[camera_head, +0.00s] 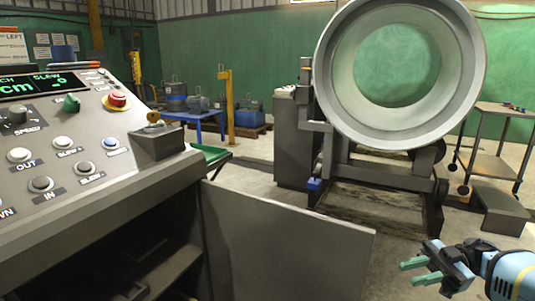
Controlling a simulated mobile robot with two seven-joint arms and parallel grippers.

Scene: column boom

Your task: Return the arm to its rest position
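My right gripper (419,272) is at the lower right of the head view, on a light blue and dark arm that comes in from the right edge. Its two green fingertips point left and stand apart, with nothing between them. It hangs in free space over the floor, right of the grey cabinet door panel (285,245) and touching nothing. My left arm and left gripper are not in the view.
A control console (90,190) with buttons, a red knob (117,98) and a display fills the left. A large ring-shaped machine (333,75) stands on a frame behind. A wheeled cart (490,165) stands at right. Open floor lies between the door panel and gripper.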

